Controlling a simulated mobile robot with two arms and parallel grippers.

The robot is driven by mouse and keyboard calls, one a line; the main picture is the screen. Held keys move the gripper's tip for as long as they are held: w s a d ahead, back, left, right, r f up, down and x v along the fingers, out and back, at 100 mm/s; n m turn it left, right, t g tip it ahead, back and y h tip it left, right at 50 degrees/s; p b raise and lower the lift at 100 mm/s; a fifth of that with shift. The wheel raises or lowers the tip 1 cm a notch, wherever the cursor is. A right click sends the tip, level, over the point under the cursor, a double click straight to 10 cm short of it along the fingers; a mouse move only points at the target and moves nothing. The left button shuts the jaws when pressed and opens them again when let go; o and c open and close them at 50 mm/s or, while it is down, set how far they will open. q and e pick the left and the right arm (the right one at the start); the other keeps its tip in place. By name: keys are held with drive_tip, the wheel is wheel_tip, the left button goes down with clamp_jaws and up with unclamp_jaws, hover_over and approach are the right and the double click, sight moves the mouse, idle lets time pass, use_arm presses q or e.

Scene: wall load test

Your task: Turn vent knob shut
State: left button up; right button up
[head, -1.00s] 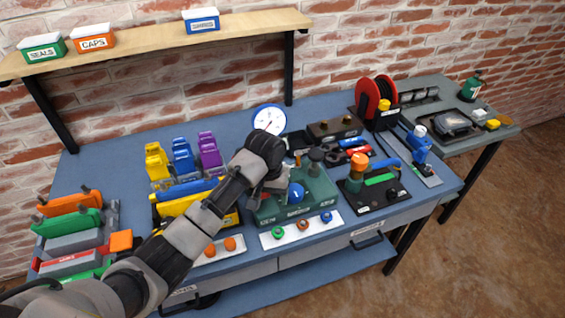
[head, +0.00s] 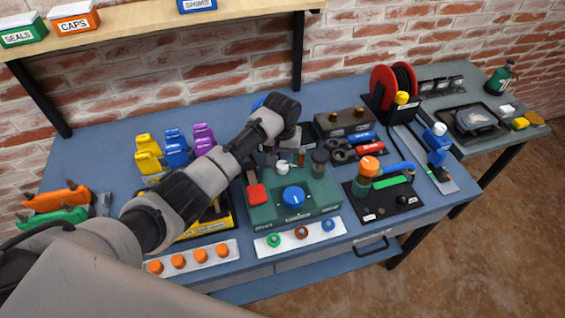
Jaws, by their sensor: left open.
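A green test block (head: 318,199) stands near the front middle of the bench. On its top are a round blue knob (head: 293,197) with a white mark, a red square part (head: 256,194), a small white-topped part (head: 282,168) and a dark cylinder (head: 319,161). I cannot tell from labels which one is the vent knob. My left gripper (head: 287,155) is open above the back of the block, behind the blue knob and apart from it. Its fingers are small and partly hidden by the wrist. The dial gauge is almost fully hidden behind my arm. My right gripper is not in view.
A white strip with coloured rings (head: 301,236) lies before the block. To the right is a black board (head: 380,205) with an orange-capped part (head: 368,170). A dark block (head: 342,122) and a red reel (head: 384,88) stand behind. Bench surface at back left is clear.

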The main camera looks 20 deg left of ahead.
sight(282, 164)
use_arm(q)
wheel_tip(282, 164, down, 5)
drive_tip(key=shift+w+r, duration=0.1)
drive_tip(key=shift+w, duration=0.05)
drive_tip(key=c, duration=0.9)
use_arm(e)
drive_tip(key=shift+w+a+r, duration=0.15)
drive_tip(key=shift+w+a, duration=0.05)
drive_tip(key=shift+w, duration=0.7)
